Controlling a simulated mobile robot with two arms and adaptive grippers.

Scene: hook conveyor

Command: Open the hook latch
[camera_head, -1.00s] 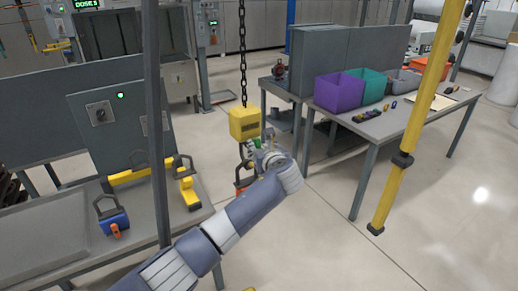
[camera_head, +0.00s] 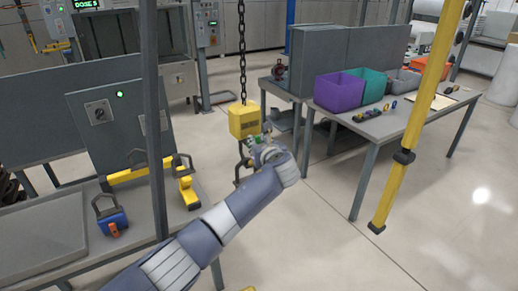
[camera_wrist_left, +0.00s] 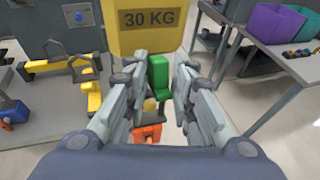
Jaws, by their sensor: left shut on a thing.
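A yellow hoist block (camera_head: 244,121) hangs on a dark chain, and its face reads 30 KG in the left wrist view (camera_wrist_left: 152,22). A dark hook (camera_head: 242,167) hangs under it, partly hidden by my left gripper. A green latch piece (camera_wrist_left: 158,76) shows below the block, between the fingers. My left gripper (camera_wrist_left: 156,84) is shut on this green latch; finger contact is hard to see. In the head view my left gripper (camera_head: 262,147) is just below the block. An orange part (camera_wrist_left: 147,133) shows lower between the fingers. My right gripper is not in view.
A grey table (camera_head: 190,212) at left carries yellow pieces (camera_head: 188,192) and a blue handled weight (camera_head: 113,222). A table (camera_head: 420,120) at right holds purple (camera_head: 338,92) and teal bins. The floor between is clear.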

